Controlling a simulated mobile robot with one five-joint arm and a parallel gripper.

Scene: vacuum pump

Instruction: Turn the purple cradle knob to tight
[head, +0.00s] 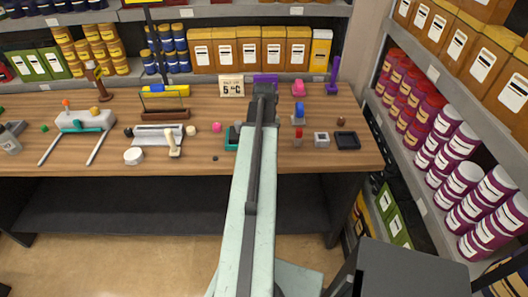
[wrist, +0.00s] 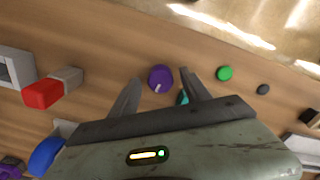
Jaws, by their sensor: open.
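The purple knob (wrist: 160,78) shows in the wrist view as a round cap with a short pale mark on its face, pointing toward my gripper and slightly left. My gripper (wrist: 161,84) is open, with one dark finger on each side of the knob. There is a gap between the knob and each finger, and I see no contact. A bit of teal (wrist: 183,98) shows beside the right finger, mostly hidden by it. In the head view my gripper (head: 263,92) is over the bench, and my arm hides the knob.
In the head view a teal piece (head: 233,138) sits beside my arm on the crowded wooden bench (head: 70,163). Shelves stand behind and right.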

